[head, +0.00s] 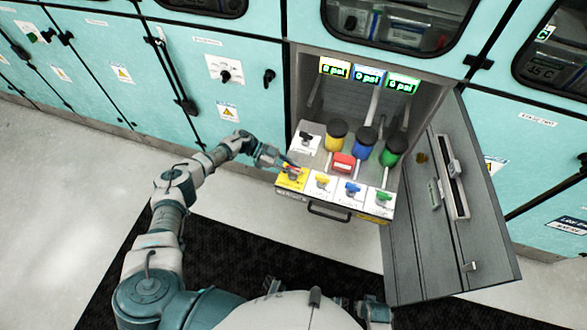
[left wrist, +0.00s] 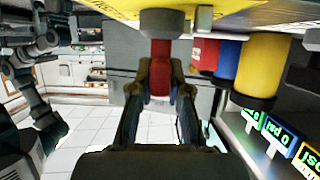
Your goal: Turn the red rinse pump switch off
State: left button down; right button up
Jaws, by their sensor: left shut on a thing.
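The red rinse pump switch (head: 293,171) stands on the yellow plate (head: 289,184) at the left front corner of the pulled-out panel. My left gripper (head: 284,165) reaches it from the left and covers part of it. In the left wrist view the red switch handle (left wrist: 160,70) sits between the two fingers of my left gripper (left wrist: 160,90), which is shut on it. The handle joins a round grey base (left wrist: 165,22) under the yellow plate at the top of that picture. The switch's exact angle is hard to read in the head view. My right gripper does not show.
Yellow (head: 322,183), blue (head: 352,190) and green (head: 383,198) switches line the front, right of the red one. Behind stand coloured canisters (head: 337,134), a red block (head: 343,163) and gauges (head: 368,74) reading 0 psi. An open door (head: 440,230) hangs at the right.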

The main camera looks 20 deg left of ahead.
pick_arm(q)
jog(key=shift+a+f, duration=0.1)
jog(key=shift+f, duration=0.05)
jog(key=c, duration=1.1)
grip_release()
jog(key=v, duration=1.2)
jog(key=shift+a+f, duration=0.1)
jog(key=shift+f, duration=0.05)
